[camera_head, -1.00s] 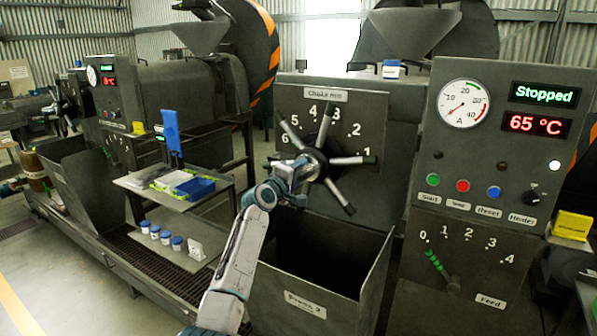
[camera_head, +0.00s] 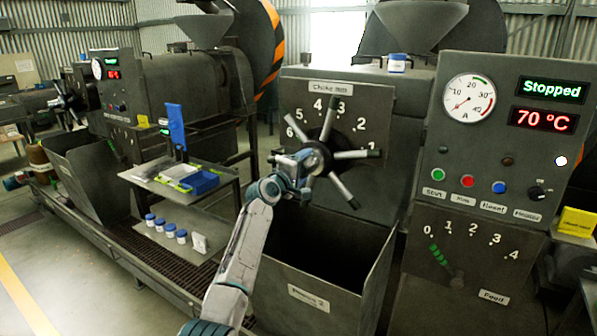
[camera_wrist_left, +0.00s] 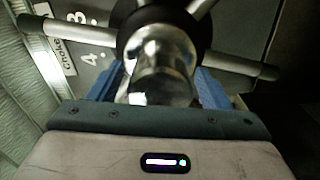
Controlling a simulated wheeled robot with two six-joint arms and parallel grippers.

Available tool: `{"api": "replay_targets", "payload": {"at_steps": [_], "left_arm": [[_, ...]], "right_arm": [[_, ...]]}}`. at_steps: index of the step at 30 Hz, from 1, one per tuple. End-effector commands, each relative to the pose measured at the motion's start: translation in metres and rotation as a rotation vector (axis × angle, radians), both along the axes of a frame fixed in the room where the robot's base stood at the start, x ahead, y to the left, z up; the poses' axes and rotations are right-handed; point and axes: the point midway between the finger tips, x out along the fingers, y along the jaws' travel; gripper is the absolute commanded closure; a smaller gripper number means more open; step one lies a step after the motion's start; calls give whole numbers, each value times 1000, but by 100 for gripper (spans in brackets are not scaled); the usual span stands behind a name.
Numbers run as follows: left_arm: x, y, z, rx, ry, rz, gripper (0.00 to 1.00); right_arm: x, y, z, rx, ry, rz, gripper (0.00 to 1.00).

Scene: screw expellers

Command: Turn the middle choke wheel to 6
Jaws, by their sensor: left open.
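The choke wheel (camera_head: 345,189) is a dark hub with several metal spokes tipped in black, on the grey panel labelled Choke mm (camera_head: 350,100). The panel carries numbers 1 to 6 in an arc, with 6 at the left. One spoke points up near 3, one right near 1, one upper left near 5 and 6, one lower right. My left gripper (camera_head: 300,170) is at the front left of the hub. In the left wrist view the open blue fingers (camera_wrist_left: 160,88) lie either side of the shiny hub end (camera_wrist_left: 162,62); contact is unclear. My right gripper is out of view.
A control box (camera_head: 500,130) reading Stopped and 70 °C stands right, above a feed dial (camera_head: 465,250). An open bin (camera_head: 310,297) is below the wheel. A small shelf (camera_head: 150,185) with trays stands left. Another press (camera_head: 190,95) with its own wheel (camera_head: 66,98) is farther left.

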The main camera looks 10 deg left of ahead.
Motion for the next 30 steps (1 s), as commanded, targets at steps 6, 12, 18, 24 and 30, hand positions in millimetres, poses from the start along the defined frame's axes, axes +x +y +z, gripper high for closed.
{"api": "replay_targets", "payload": {"at_steps": [6,12,18,24,30], "left_arm": [[-18,7,-3,1,-2,1,28],[-50,19,-4,2,-2,1,28],[-79,29,-4,1,-2,2,28],[-96,35,-2,0,-1,0,28],[-100,37,-1,-1,1,0,28]], "right_arm": [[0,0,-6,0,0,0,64],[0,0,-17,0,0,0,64],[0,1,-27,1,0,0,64],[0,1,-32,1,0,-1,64],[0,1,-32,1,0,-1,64]]}}
